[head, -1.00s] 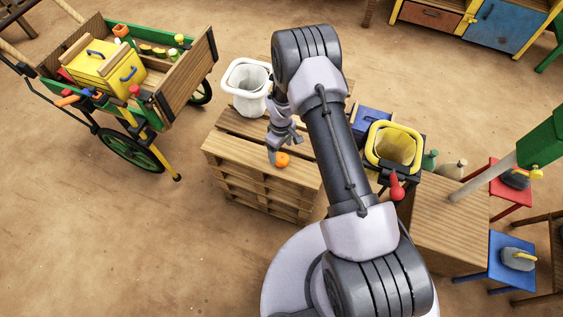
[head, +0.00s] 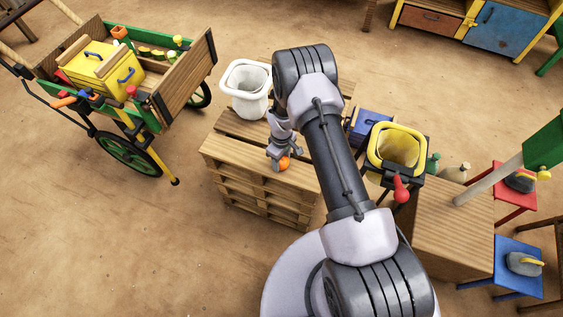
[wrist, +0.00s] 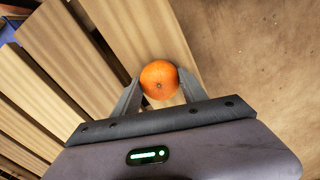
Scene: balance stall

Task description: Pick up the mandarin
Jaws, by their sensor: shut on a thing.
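The mandarin (head: 285,163) is a small orange ball at the front edge of the wooden pallet stack (head: 228,152). My gripper (head: 278,164) is over it and partly hides it in the head view. In the wrist view the mandarin (wrist: 159,80) sits between the two fingertips (wrist: 159,88), one on each side. My gripper is shut on it. Planks lie beneath it; whether it touches them I cannot tell.
A white bin (head: 247,103) stands on the stack behind my gripper. A yellow bin (head: 399,143) and a blue box (head: 368,122) are to the right. A loaded cart (head: 185,75) stands at the left. The floor at front left is clear.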

